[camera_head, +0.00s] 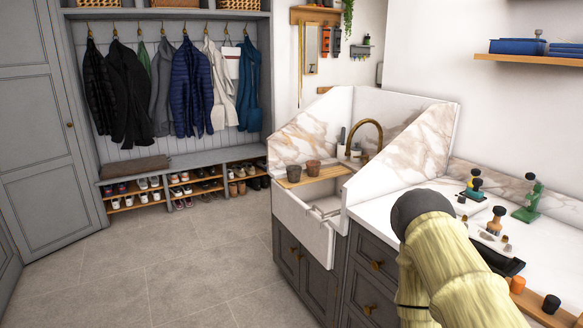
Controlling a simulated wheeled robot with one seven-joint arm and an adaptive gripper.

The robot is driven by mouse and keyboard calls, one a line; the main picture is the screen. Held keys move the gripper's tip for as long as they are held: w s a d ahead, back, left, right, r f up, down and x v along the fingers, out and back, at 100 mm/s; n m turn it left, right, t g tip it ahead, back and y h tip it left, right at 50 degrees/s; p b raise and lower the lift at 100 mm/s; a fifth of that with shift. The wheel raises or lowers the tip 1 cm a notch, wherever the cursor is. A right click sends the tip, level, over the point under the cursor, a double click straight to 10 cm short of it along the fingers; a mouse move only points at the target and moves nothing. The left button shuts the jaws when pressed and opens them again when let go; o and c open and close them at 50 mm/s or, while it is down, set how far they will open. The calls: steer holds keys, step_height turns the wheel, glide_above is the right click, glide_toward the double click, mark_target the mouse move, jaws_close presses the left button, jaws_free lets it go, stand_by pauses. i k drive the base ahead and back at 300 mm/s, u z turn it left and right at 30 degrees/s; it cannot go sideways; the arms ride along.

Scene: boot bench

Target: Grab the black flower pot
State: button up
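A small black pot-like object (551,304) stands on a wooden board at the lower right, at the near end of the white countertop. It is the closest match to the black flower pot, but it is small in the picture. A similar orange one (517,285) stands just left of it. My arm, in a pale yellow cover with a dark rounded joint, rises in front of the counter. My gripper does not show, so its opening and distance to the pot cannot be seen.
Small bottles and a green tool (529,202) stand on the countertop (378,213). Two brownish pots (313,168) sit on a wooden board across the sink (300,213). Coats and a shoe bench (222,159) line the back wall. The tiled floor (175,265) at left is clear.

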mark_target(294, 174)
steer(key=u, duration=0.15)
steer(key=i, duration=1.65)
steer(key=u, duration=0.15)
